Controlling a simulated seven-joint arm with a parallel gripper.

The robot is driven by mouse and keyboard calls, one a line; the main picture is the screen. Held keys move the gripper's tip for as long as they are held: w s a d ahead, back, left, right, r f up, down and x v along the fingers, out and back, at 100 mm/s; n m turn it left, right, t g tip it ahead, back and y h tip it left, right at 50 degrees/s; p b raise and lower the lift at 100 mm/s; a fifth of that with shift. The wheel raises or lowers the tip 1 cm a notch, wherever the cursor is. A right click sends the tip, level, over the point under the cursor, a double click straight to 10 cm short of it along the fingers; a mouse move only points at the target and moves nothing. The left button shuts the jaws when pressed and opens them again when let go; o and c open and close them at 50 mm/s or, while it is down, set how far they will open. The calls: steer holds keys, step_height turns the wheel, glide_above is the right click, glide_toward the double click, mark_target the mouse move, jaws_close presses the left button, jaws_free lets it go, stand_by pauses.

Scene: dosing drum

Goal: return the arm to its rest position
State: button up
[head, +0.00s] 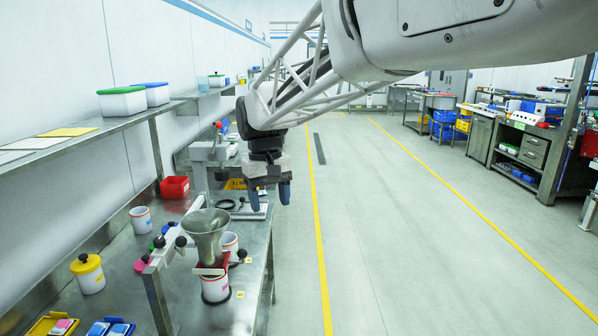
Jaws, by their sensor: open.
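My gripper (268,193) hangs from the end of my arm in the head view, above the right edge of the steel bench (240,313). Its two dark blue fingertips are apart with nothing between them. The arm reaches in from the upper right, away from the wall. A metal funnel (207,235) stands on the bench in front of the gripper, over a white cup (215,289) with red bands. The gripper is apart from the funnel.
A red bin (174,187), a white cup (140,219) and a yellow-lidded jar (88,274) stand on the bench. A wall shelf (75,140) with lidded boxes runs along the left. The floor (400,230) to the right is clear.

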steer(key=s+d+f+m+t, duration=0.2)
steer(key=s+d+m, duration=0.1)
steer(key=s+d, duration=1.1)
steer(key=s+d+f+m+t, duration=0.1)
steer(key=s+d+f, duration=0.3)
steer(key=s, duration=0.4)
steer(key=s+d+f+m, duration=0.1)
steer(key=s+d+f, duration=0.3)
steer(key=s+d, duration=0.3)
steer(key=shift+s+f+t+y, duration=0.3)
steer(key=shift+s+t, duration=0.1)
steer(key=shift+s, duration=0.2)
